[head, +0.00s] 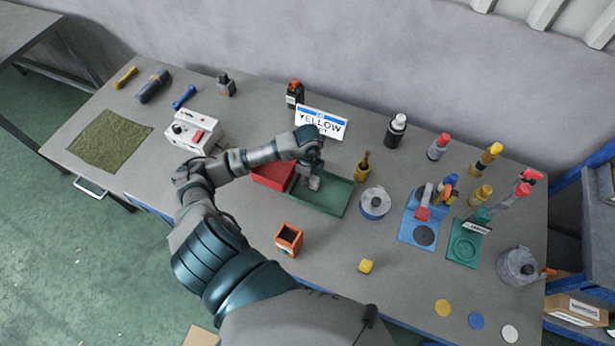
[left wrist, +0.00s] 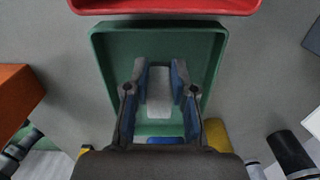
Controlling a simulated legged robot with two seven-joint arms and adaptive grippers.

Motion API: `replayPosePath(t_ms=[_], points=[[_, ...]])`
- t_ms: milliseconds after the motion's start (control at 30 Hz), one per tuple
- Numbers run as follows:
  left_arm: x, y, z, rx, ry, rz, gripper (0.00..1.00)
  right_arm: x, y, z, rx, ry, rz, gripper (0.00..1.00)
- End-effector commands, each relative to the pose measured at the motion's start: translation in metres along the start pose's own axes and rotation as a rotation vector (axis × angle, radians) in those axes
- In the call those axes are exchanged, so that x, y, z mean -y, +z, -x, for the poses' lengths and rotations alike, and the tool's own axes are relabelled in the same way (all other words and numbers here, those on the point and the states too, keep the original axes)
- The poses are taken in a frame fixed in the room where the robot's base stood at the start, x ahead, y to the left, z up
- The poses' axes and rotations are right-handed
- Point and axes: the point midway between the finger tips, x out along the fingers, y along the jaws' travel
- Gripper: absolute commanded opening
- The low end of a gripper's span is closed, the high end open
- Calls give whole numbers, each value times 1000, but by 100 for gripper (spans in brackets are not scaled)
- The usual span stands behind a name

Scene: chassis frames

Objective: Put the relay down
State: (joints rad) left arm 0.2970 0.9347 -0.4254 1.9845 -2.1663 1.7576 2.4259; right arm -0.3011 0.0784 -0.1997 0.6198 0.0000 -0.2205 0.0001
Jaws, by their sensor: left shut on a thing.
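My left gripper (head: 314,182) is over the green tray (head: 330,208), pointing down. In the left wrist view, the blue-padded fingers of the gripper (left wrist: 159,88) are shut on a small pale grey block, the relay (left wrist: 159,100). The green tray (left wrist: 106,62) is behind it there, and the relay is within the tray's outline. I cannot tell whether the relay touches the tray floor. In the head view the gripper and arm cover part of the tray. My right gripper is not in view.
A red tray (head: 270,176) adjoins the green one. A sign (head: 321,122) stands behind.

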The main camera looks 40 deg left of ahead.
Motion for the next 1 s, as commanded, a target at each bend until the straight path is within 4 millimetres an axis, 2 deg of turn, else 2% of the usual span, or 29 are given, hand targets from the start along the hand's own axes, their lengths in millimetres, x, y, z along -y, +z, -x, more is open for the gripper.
replayPosePath(t_ms=[33,100,367,500,567,900,1000], points=[[0,0,0,0,0,0,32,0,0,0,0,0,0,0],[0,0,0,0,0,0,50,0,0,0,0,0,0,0],[0,0,0,0,0,0,50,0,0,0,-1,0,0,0],[0,0,7,0,-1,0,50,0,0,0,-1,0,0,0],[1,0,16,-1,-3,-1,50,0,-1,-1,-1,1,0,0],[1,0,89,-1,-5,-1,50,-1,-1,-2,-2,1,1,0],[1,0,106,-2,-4,0,50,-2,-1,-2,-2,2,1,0]])
